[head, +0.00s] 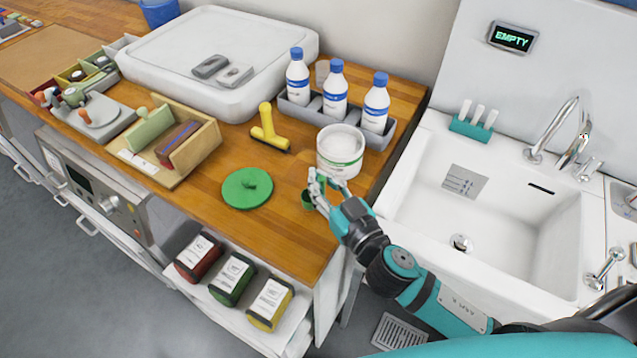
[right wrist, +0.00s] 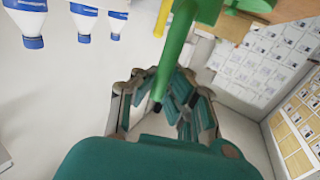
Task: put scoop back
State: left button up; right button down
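My right gripper (head: 318,184) is over the front right of the wooden counter, close in front of the white tub. Its fingers (right wrist: 163,82) close from both sides on the green handle of the scoop (right wrist: 177,50). In the head view, part of the green scoop (head: 307,200) shows beside the fingertips; the gripper hides the rest. The white tub (head: 340,166) has a green stripe and stands open, with pale contents. A round green lid (head: 240,198) with a knob lies flat on the counter, left of the gripper. My left gripper is not in view.
Several white bottles with blue caps stand in a grey rack (head: 346,125) behind the tub. A yellow T-shaped tool (head: 267,133) lies behind the lid. A wooden box (head: 200,150) is further left. The sink (head: 500,222) is right of the counter edge.

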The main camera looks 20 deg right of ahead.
jog(key=shift+w+a+f, duration=0.1)
jog(key=shift+w, duration=0.2)
jog(key=shift+f+b, duration=0.35)
jog(key=shift+f, duration=1.35)
jog(key=shift+s, duration=0.1)
jog(key=shift+f, duration=0.2)
jog(key=c, duration=1.5)
grip_release()
jog(key=shift+r, duration=0.1)
